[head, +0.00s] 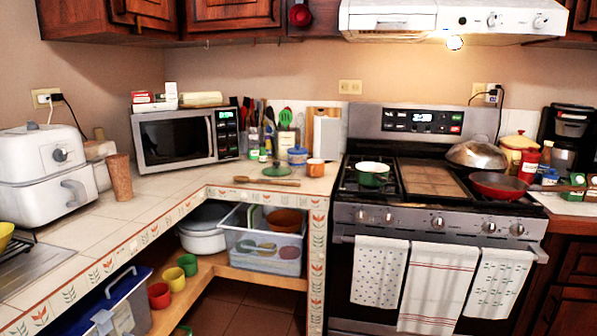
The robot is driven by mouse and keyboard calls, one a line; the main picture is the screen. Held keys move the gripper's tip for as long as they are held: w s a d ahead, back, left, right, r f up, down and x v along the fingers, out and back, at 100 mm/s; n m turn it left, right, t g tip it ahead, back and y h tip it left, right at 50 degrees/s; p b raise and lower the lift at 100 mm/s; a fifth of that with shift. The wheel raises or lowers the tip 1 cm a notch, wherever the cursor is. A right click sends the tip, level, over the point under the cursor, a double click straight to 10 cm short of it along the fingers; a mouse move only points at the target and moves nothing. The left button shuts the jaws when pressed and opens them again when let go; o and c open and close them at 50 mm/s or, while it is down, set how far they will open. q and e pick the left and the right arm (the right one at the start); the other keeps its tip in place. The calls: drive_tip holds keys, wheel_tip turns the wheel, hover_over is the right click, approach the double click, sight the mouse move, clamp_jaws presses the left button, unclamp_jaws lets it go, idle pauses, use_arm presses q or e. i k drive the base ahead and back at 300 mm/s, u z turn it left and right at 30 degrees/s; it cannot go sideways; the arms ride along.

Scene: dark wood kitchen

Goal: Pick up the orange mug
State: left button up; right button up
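A small orange mug (315,168) stands upright on the tiled counter, close to the left side of the stove. It is to the right of a blue and white lidded jar (297,155). Its handle side is too small to make out clearly. Neither of my grippers shows in the head view.
A wooden spoon (267,181) and a green lid-like item (276,170) lie left of the mug. The stove (437,220) bears a green pot (372,174) and a red pan (497,185). Floor shows below.

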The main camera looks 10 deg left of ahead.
sight(315, 167)
drive_tip(key=u, duration=0.65)
drive_tip(key=i, duration=2.5)
drive_tip(key=z, duration=1.2)
